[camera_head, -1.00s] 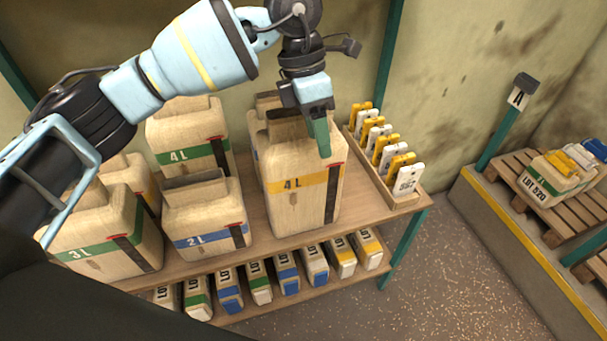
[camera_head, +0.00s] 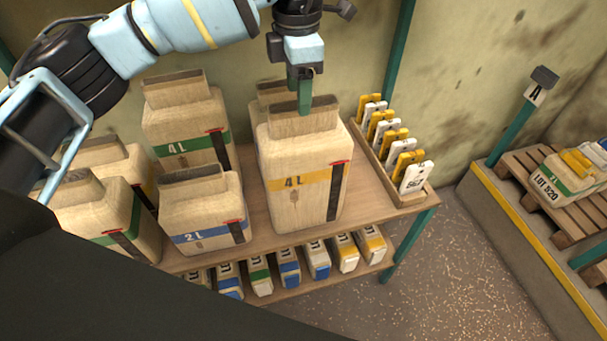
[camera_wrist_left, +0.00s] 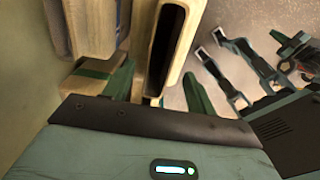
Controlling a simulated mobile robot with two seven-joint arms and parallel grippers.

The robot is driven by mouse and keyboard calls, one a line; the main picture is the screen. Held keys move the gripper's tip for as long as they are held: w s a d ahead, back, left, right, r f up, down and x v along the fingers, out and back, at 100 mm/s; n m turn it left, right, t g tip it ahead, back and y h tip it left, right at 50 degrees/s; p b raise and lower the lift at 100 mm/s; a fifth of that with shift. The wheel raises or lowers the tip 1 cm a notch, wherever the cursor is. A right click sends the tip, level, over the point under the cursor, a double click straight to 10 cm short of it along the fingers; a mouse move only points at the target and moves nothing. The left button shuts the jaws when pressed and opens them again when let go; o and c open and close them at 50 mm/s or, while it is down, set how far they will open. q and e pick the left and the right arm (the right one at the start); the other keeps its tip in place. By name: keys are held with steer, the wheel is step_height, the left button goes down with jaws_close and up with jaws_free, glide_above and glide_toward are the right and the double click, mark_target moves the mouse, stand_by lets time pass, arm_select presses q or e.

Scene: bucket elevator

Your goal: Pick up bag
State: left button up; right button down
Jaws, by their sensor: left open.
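A tan bag with a yellow band marked 4L (camera_head: 302,185) stands upright at the front of the shelf, its tall flat neck at the top. My left gripper (camera_head: 303,100) points down at that neck and is open. In the left wrist view, the gripper's green fingers (camera_wrist_left: 150,88) stand apart on either side of a tan bag neck with a dark slot (camera_wrist_left: 170,45). Whether either finger touches the neck is unclear. A 4L green-banded bag (camera_head: 187,125) and a 2L blue-banded bag (camera_head: 205,215) stand to the left. My right gripper is out of view.
A green-banded bag (camera_head: 115,212) stands far left, and another bag (camera_head: 272,95) stands close behind the yellow one. A rack of white and yellow tags (camera_head: 392,150) is on the right. Small LOT bags (camera_head: 289,265) fill the lower shelf. A pallet (camera_head: 555,215) stands right, across open floor.

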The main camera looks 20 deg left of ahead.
arm_select(q)
step_height(320, 180, down, 5)
steer(key=shift+w+r, duration=0.1)
steer(key=shift+w, duration=0.05)
steer(key=shift+d, duration=0.1)
jaws_close()
stand_by(0.3)
